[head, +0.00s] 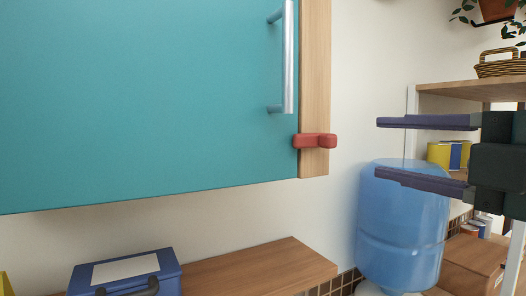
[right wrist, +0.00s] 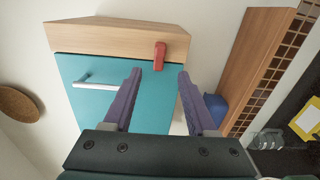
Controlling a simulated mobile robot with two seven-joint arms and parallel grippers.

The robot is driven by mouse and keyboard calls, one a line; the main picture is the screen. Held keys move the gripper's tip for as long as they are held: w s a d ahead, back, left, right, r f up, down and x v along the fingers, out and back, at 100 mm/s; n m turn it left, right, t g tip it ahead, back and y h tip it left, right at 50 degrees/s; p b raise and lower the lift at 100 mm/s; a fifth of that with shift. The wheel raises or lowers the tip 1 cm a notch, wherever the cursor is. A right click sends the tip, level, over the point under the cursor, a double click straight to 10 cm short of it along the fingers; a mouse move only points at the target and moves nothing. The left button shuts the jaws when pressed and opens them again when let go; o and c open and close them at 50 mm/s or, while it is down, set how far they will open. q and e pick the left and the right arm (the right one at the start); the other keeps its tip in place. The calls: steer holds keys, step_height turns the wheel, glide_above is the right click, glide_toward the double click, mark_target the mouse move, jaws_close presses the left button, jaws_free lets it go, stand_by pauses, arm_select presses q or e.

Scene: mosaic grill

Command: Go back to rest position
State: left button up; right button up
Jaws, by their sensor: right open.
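My right gripper (head: 378,148) comes in from the right in the head view, with its two purple fingers apart and nothing between them. It also shows in the right wrist view (right wrist: 160,72), open. It is to the right of a teal cabinet door (head: 150,100) with a silver bar handle (head: 288,60), apart from both. A red latch (head: 314,141) sits at the lower right edge of the door, lying across the door and the wooden frame. The latch also shows in the right wrist view (right wrist: 160,56), beyond the fingertips. My left gripper is not in view.
A blue water jug (head: 402,230) stands below and behind my right gripper. Shelves at the right hold a wicker basket (head: 500,66) and yellow-and-blue tins (head: 440,154).

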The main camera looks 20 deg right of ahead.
steer(key=s+d+f+m+g+h+p, duration=0.1)
steer(key=s+f+m+g+h+p, duration=0.55)
steer(key=f+m, duration=0.5)
steer(key=s+a+f+m+g+y+p, duration=0.4)
steer(key=s+a+g, duration=0.4)
steer(key=s+a, duration=0.2)
steer(key=shift+a+f+m+y, duration=0.2)
steer(key=shift+a+m+y, duration=0.35)
steer(key=shift+a+m, duration=0.15)
steer(key=shift+s+d, duration=0.1)
